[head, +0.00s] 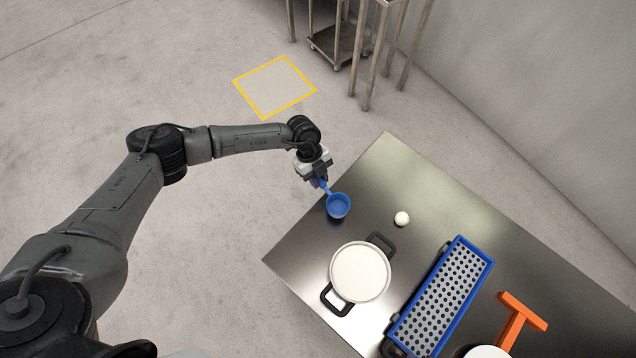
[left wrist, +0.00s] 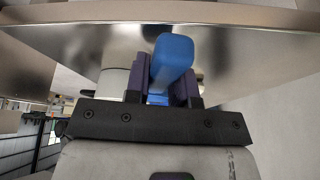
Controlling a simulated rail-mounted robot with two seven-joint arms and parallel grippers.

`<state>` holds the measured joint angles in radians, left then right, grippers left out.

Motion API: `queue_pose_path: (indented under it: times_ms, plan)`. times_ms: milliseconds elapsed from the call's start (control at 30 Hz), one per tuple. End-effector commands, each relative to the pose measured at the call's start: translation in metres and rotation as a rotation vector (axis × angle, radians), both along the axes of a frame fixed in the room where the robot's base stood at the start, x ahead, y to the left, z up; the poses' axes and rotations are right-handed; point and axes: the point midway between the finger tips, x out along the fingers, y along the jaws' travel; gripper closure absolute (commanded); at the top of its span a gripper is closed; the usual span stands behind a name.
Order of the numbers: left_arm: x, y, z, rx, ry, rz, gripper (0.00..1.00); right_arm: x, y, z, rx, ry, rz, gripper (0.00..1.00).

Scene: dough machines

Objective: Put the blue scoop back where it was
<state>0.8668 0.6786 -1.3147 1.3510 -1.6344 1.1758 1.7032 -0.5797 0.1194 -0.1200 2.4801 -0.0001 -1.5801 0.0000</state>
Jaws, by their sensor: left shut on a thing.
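The blue scoop (head: 338,206) is at the left part of the steel table, its round cup facing up in the head view. My left gripper (head: 321,180) is shut on the scoop's handle, above the table's left edge. In the left wrist view the blue handle (left wrist: 172,62) stands between the two dark fingers (left wrist: 170,90). I cannot tell whether the cup touches the table or hangs just above it. My right gripper is not in view.
On the steel table (head: 400,165) are a white-filled pot (head: 360,272) with black handles, a small white ball (head: 401,218), a blue-framed perforated tray (head: 440,300) and an orange T-shaped tool (head: 520,318). A white round thing (head: 487,352) is cut off below. The table's far corner is clear.

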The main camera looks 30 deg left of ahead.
Motion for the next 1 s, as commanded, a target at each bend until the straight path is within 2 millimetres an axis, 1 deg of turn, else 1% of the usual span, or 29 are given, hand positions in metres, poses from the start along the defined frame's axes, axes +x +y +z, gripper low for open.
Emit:
queue_pose_path:
  times_ms: [67,200,333,433,767,800,1000]
  plan:
    - [0.0,0.0,-0.005,-0.001,0.0,0.0,1.0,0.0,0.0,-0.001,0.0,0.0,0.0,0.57]
    - [0.0,0.0,-0.024,0.0,0.002,0.001,1.0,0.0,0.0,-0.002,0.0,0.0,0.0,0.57]
    - [0.0,0.0,-0.036,-0.001,0.001,0.001,1.0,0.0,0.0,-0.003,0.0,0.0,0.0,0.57]
    - [0.0,0.0,-0.04,-0.001,0.0,0.0,1.0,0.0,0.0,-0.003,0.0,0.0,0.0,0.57]
    - [0.0,0.0,-0.042,-0.001,0.0,0.0,1.0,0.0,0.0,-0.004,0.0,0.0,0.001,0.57]
    - [0.0,0.0,-0.042,0.0,0.0,0.0,0.74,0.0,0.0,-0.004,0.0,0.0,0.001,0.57]
    - [0.0,0.0,-0.041,-0.001,0.001,0.0,0.55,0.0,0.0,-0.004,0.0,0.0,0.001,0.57]
